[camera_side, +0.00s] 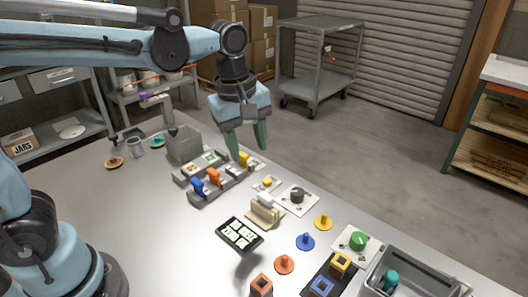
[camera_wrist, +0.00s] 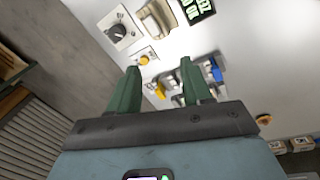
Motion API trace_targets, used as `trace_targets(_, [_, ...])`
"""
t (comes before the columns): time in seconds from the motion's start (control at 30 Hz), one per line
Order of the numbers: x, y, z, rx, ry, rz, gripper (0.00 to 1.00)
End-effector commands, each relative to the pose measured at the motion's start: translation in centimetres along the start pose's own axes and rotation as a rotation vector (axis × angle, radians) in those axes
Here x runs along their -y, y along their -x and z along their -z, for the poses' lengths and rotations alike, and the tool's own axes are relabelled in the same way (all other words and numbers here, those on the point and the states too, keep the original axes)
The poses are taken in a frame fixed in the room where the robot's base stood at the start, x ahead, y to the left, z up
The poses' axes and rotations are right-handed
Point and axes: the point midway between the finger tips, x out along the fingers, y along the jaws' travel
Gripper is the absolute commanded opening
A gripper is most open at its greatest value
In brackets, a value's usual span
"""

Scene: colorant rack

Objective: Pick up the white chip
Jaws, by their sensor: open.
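My gripper (camera_side: 246,138) is open, with two green fingers pointing down above the far end of the grey rack (camera_side: 194,201). It also shows in the wrist view (camera_wrist: 160,68), with nothing between the fingers. The rack holds a blue chip (camera_side: 197,187), an orange chip (camera_side: 213,176) and a yellow chip (camera_side: 243,158). In the wrist view the blue chip (camera_wrist: 216,73) is right of the fingers and the yellow chip (camera_wrist: 160,91) shows between them. Pale pieces sit in the rack, but I cannot tell surely which is the white chip.
A cream holder (camera_side: 265,212) and a dark sign (camera_side: 239,235) stand in front of the rack. A panel with a dark knob (camera_side: 297,196) is to the right. Several coloured knobs and a grey bin (camera_side: 435,277) are nearer. The left tabletop is mostly clear.

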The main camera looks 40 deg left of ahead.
Motion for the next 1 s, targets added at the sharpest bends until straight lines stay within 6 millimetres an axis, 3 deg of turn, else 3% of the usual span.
trace_targets(0.1, [-1.6, -0.3, -0.9, 0.008, 0.180, 0.073, 0.49])
trace_targets(0.3, [-2.6, -0.8, -1.7, 0.001, 0.347, 0.137, 0.49])
trace_targets(0.47, [-2.5, -2.0, -1.8, -0.001, 0.370, 0.144, 0.49])
trace_targets(0.8, [-1.9, -6.7, -1.9, -0.001, 0.368, 0.142, 0.49])
trace_targets(1.0, [-1.7, -7.8, -1.9, -0.001, 0.367, 0.142, 0.49])
